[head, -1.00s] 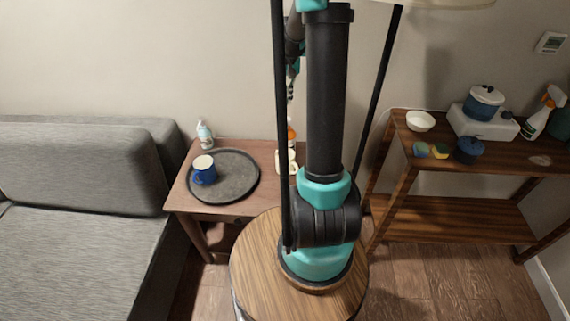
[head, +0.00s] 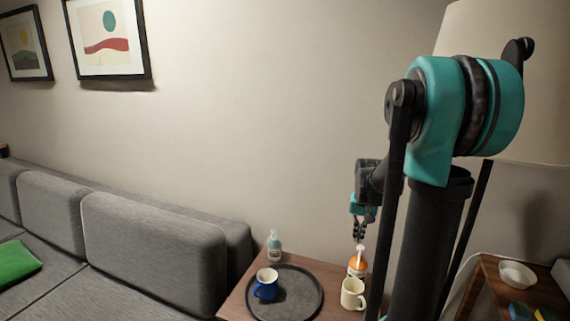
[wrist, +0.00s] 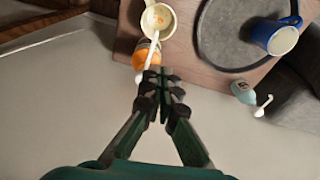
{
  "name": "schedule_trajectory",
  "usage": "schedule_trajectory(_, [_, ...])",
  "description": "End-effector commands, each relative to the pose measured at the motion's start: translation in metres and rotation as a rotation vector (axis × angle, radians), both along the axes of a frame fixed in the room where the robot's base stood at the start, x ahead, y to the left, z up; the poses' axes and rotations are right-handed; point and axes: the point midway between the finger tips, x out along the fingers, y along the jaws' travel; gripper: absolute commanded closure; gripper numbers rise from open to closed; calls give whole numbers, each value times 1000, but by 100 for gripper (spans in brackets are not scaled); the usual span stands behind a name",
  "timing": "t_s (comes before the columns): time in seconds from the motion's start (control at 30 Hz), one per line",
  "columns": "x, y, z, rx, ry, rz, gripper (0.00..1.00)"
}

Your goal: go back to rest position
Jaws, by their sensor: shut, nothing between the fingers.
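My gripper (head: 360,232) is shut and empty. In the head view it hangs fingers down in front of the wall, near the side table (head: 234,303) and in line with an orange bottle (head: 357,268) with a white pump. The gap between them is hard to judge. In the wrist view the fingers of my gripper (wrist: 163,82) come together at the middle, with nothing held. The orange bottle (wrist: 146,55) shows just beyond the fingertips there, beside a cream mug (wrist: 158,22). My arm rises at the right of the head view.
The side table also bears a dark round tray (head: 310,292) with a blue mug (head: 266,285), a pale pump bottle (head: 274,246) and the cream mug (head: 352,293). A grey sofa (head: 150,250) stands left. A wooden shelf (head: 490,290) and a lampshade (head: 530,120) are right.

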Motion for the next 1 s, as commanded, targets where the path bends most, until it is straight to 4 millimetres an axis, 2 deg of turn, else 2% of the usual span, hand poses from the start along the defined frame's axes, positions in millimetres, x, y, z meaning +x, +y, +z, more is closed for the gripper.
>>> schedule_trajectory(0.03, [-20, 10, -1, -4, -21, 26, 100])
schedule_trajectory(0.3, [-110, 47, -21, -28, -148, 160, 100])
schedule_trajectory(0.5, [-164, 63, -43, -43, -226, 241, 100])
schedule_trajectory(0.7, [-187, 69, -55, -50, -261, 276, 100])
schedule_trajectory(1.0, [-189, 69, -56, -50, -265, 280, 100])
